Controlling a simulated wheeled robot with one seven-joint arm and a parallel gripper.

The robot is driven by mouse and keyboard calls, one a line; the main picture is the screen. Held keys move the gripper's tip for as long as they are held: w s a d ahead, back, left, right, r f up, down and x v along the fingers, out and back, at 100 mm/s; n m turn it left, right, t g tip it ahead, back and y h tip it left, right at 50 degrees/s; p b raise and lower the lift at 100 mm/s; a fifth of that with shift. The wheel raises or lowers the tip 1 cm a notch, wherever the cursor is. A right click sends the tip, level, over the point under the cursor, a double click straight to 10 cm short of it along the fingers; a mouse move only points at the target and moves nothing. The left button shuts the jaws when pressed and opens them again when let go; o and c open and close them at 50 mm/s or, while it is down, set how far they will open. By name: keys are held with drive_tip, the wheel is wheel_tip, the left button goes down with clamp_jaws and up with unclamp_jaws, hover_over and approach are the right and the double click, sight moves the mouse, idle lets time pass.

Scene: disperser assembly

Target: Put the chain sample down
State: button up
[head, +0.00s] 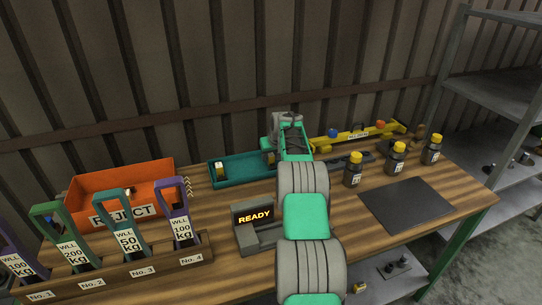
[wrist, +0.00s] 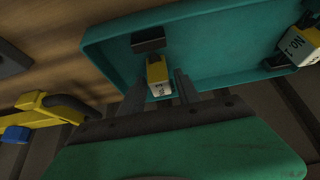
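A chain sample with a yellow block and pale label (wrist: 158,75) lies between my gripper's fingers (wrist: 161,82) in the wrist view, over the teal tray. The fingers are spread about the block's width; whether both touch it cannot be told. A dark piece (wrist: 149,45) shows just beyond the block. In the head view my gripper is largely hidden behind my arm, at the right end of the teal tray (head: 240,179). A second yellow-and-white sample, marked No. 1 (wrist: 300,45), rests in the tray; in the head view one shows at the tray's left (head: 220,170).
An orange REJECT bin (head: 122,196) and a rack of labelled handles (head: 120,262) stand at left. Several yellow-capped bottles (head: 397,158) and a dark mat (head: 405,205) are at right. A yellow tool (head: 355,136) lies behind.

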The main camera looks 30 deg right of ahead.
drive_tip(key=shift+o, duration=0.6)
drive_tip(key=shift+s+r, duration=0.1)
drive_tip(key=shift+r, duration=0.3)
drive_tip(key=b+v, duration=0.2)
drive_tip(key=v, duration=1)
drive_tip(key=s+a+r+n+y, duration=0.15)
drive_tip(key=s+a, duration=0.25)
drive_tip(key=a, duration=0.6)
drive_tip(key=s+a+r+h, duration=0.1)
drive_tip(key=s+a+r, duration=0.2)
drive_tip(key=a, duration=0.6)
drive_tip(key=s+a+f+g, duration=0.1)
drive_tip(key=s+a+f, duration=0.1)
drive_tip(key=s+a, duration=0.3)
drive_tip(key=s+a+f+n, duration=0.1)
drive_tip(key=s+a+f, duration=0.2)
drive_tip(key=s, duration=0.9)
drive_tip(key=s+a+f+g+y, duration=0.1)
drive_tip(key=s+a+f, duration=0.1)
drive_tip(key=s+a, duration=0.6)
drive_tip(key=shift+s+a+f+g, duration=0.3)
drive_tip(key=shift+s+a+f, duration=0.1)
drive_tip(key=shift+a, duration=0.1)
drive_tip(key=shift+n, duration=0.25)
